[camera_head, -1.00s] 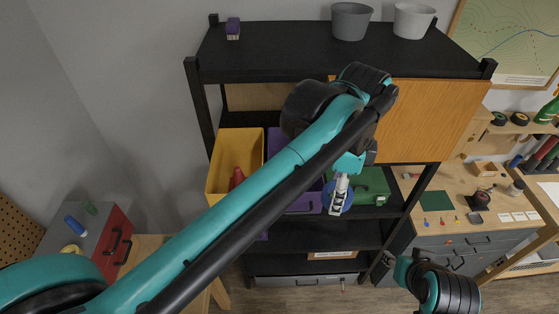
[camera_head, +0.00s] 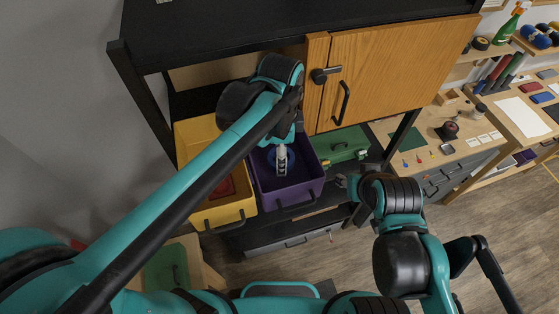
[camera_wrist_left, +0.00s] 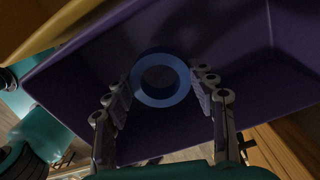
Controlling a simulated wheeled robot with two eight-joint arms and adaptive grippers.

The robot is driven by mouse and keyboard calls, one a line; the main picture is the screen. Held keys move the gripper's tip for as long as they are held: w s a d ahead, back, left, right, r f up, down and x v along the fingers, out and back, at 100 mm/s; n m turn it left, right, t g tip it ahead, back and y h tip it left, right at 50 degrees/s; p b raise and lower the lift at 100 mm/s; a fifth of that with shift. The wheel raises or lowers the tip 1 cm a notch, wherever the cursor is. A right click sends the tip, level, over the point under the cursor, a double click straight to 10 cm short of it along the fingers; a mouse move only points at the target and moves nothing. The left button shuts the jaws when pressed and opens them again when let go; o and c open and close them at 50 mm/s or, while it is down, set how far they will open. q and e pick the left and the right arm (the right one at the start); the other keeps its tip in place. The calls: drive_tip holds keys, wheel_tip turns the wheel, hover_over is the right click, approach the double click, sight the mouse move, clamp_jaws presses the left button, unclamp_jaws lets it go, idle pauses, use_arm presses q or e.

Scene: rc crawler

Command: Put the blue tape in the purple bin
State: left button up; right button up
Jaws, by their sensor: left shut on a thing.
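The purple bin (camera_head: 303,193) stands on the shelf between a yellow bin and a green case. My left gripper (camera_head: 281,158) is shut on the blue tape (camera_head: 291,160) and holds it at the purple bin's opening. In the left wrist view, the tape (camera_wrist_left: 160,99) is a blue ring between the two fingers of the left gripper (camera_wrist_left: 165,95), with the bin's purple wall (camera_wrist_left: 235,45) behind it. I cannot tell whether the tape touches the bin. My right gripper (camera_head: 346,184) is to the right of the purple bin, apart from it, and its fingers are too small to judge.
The yellow bin (camera_head: 247,208), with a red thing inside, is left of the purple bin. A green case (camera_head: 343,142) is on its right. A wooden cabinet door (camera_head: 395,75) with black handles is above. A workbench (camera_head: 455,152) with small tools stands at the right.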

use_arm(q)
wheel_tip(320, 180, down, 4)
drive_tip(key=shift+w+a+r, duration=0.1)
drive_tip(key=shift+w, duration=0.05)
drive_tip(key=o, duration=1.2)
drive_tip(key=shift+c, duration=0.2)
wheel_tip(320, 180, up, 12)
